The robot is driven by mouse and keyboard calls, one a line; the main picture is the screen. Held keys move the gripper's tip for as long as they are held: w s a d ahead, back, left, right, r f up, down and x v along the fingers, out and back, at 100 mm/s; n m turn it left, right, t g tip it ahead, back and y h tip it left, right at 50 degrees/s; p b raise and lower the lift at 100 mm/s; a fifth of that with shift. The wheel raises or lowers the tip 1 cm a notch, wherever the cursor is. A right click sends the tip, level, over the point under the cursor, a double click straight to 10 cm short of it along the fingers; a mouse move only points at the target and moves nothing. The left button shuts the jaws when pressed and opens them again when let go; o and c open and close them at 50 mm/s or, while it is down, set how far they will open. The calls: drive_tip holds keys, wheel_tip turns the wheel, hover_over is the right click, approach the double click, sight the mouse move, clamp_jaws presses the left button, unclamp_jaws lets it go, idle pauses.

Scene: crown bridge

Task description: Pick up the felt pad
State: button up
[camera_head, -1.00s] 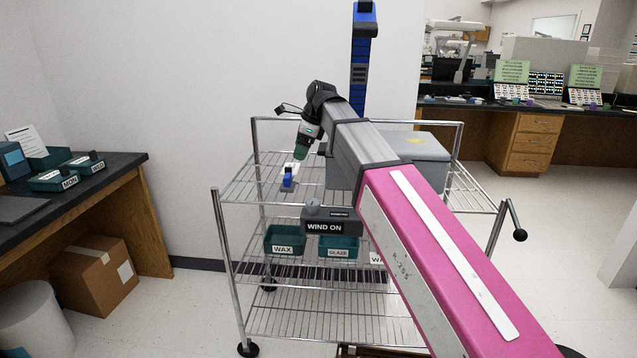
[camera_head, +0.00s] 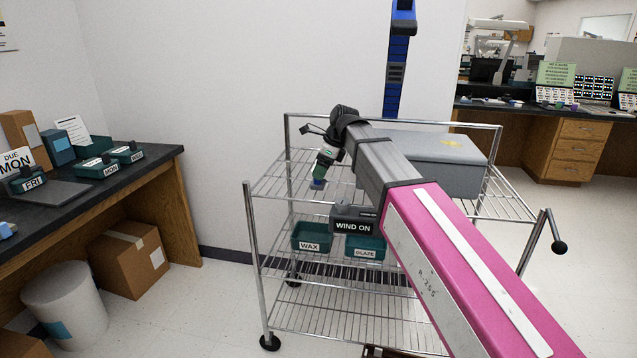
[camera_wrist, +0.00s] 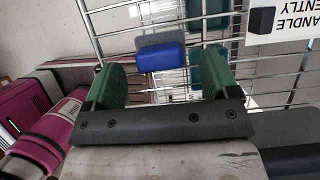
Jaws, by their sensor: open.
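A small blue block (camera_wrist: 161,56) with a paler grey-blue side lies on the wire top shelf of the cart; I take it to be the felt pad, but its material cannot be told. In the wrist view it sits ahead of and between the green fingers of my gripper (camera_wrist: 163,66), which are wide apart with nothing held. In the head view my gripper (camera_head: 321,173) points down at the shelf, and the blue block (camera_head: 318,184) shows just below the fingertips, partly hidden. Whether the fingers touch it cannot be told.
The wire cart (camera_head: 251,250) has a grey box (camera_head: 450,165) on its top shelf, right of my arm. Below are a WIND ON sign (camera_head: 353,226), a WAX bin (camera_head: 312,236) and a GLAZE bin (camera_head: 366,247). A dark counter (camera_head: 150,168) stands to the left.

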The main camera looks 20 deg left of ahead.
drive_tip(key=x, duration=0.2)
drive_tip(key=shift+s+a+f, duration=0.1)
drive_tip(key=shift+a+f, duration=0.1)
drive_tip(key=shift+f, duration=0.1)
drive_tip(key=c, duration=1)
drive_tip(key=shift+c, duration=0.2)
drive_tip(key=shift+r, duration=0.15)
drive_tip(key=shift+r, duration=0.55)
wheel_tip(320, 180, up, 3)
drive_tip(key=shift+f, duration=0.2)
drive_tip(key=s+a+r, duration=0.5)
drive_tip(key=s+r, duration=0.2)
drive_tip(key=s, duration=0.3)
drive_tip(key=shift+a, duration=0.35)
